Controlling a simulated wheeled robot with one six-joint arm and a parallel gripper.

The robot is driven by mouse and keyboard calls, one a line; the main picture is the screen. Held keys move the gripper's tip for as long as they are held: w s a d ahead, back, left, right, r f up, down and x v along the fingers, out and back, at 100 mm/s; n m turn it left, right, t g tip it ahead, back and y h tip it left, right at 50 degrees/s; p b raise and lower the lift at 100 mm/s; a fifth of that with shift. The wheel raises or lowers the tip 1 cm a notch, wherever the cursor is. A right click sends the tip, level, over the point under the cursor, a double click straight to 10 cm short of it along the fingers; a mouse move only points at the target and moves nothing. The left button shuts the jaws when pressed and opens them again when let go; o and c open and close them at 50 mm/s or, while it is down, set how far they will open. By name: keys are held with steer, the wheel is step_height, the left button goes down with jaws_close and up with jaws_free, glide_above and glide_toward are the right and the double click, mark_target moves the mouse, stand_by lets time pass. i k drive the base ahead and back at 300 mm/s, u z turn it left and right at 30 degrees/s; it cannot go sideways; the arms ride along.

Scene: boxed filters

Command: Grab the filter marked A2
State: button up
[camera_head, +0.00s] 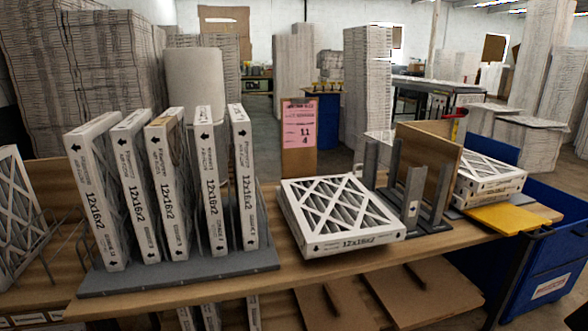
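Several boxed filters stand upright in a row on a grey rack base (180,276) at the left of the table. From left to right they are a first filter (97,200), a second (136,190), a third with a browner edge (168,190), a fourth (211,185) and a last one (244,180). Their edges read 12x16x2 with a black arrow near the top. Another filter (340,212) lies flat on the table, also marked 12x16x2. I cannot make out an A2 mark on any of them. My gripper is not in view.
A grey metal slotted stand (413,205) holding a brown board (430,165) stands right of the flat filter. More filters (490,185) and a yellow piece (500,218) lie farther right. A pink sign (299,125) stands behind the wooden table (290,272). A blue bin (550,255) is at right.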

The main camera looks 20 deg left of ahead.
mark_target(89, 149)
steer(key=z, duration=1.5)
steer(key=k, duration=1.75)
steer(key=u, duration=2.15)
